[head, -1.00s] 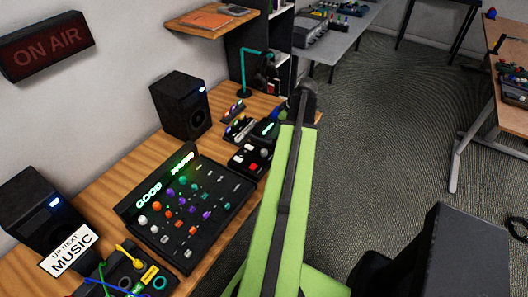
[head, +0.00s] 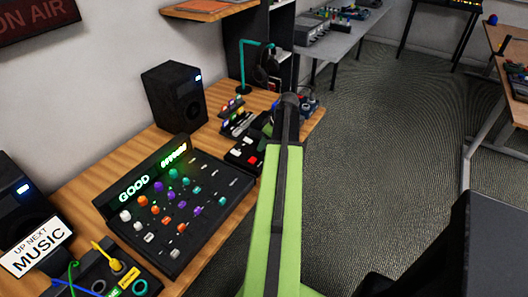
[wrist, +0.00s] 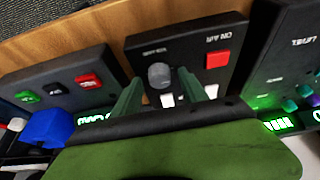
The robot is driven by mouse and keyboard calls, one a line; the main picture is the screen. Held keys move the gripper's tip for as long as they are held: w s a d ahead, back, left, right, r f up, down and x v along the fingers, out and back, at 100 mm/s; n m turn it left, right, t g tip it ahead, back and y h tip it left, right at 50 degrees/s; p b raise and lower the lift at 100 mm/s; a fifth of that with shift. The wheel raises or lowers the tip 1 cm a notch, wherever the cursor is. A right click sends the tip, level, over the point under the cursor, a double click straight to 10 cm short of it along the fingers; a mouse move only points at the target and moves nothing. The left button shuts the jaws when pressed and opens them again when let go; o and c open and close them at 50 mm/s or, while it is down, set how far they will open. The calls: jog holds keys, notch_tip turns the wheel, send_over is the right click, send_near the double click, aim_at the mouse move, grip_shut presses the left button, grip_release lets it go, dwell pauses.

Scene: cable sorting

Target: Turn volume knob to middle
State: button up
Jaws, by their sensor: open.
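The volume knob (wrist: 159,76) is a round grey knob on a dark control box (wrist: 185,48) in the wrist view, below a small label. A red button (wrist: 217,59) sits to its right, and white parts show beyond the fingers. My gripper (wrist: 160,83) is open, its two green fingers on either side of the knob in the picture. I cannot tell whether they touch it. In the head view the box with its red button (head: 254,160) sits on the desk, left of my arm. My gripper is hidden behind the arm there.
A box with green, black and red buttons (wrist: 62,82) is left in the wrist view, with a blue object (wrist: 48,127) below it. The lit mixer (head: 180,205) is close to the control box. Speakers (head: 175,95) stand along the wooden desk.

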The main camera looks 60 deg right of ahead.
grip_shut()
jog(key=shift+a, duration=0.5)
jog(key=shift+d, duration=0.3)
jog(key=m+h, duration=0.1)
jog(key=m, duration=0.4)
jog(key=shift+a+g+h, duration=0.1)
jog(key=shift+g+h, duration=0.2)
jog(key=shift+h, duration=0.1)
jog(key=m+g+h, duration=0.1)
jog(key=m, duration=0.3)
jog(key=shift+w, duration=0.15)
jog(key=m+g+h, duration=0.1)
jog(key=m, duration=0.3)
jog(key=shift+w, duration=0.1)
jog(key=shift+w+m+g+h, duration=0.15)
jog(key=shift+m+g, duration=0.35)
jog(key=shift+m, duration=0.7)
jog(key=shift+s+m+g+h, duration=0.1)
jog(key=shift+m+g+h, duration=0.3)
jog(key=shift+m, duration=0.8)
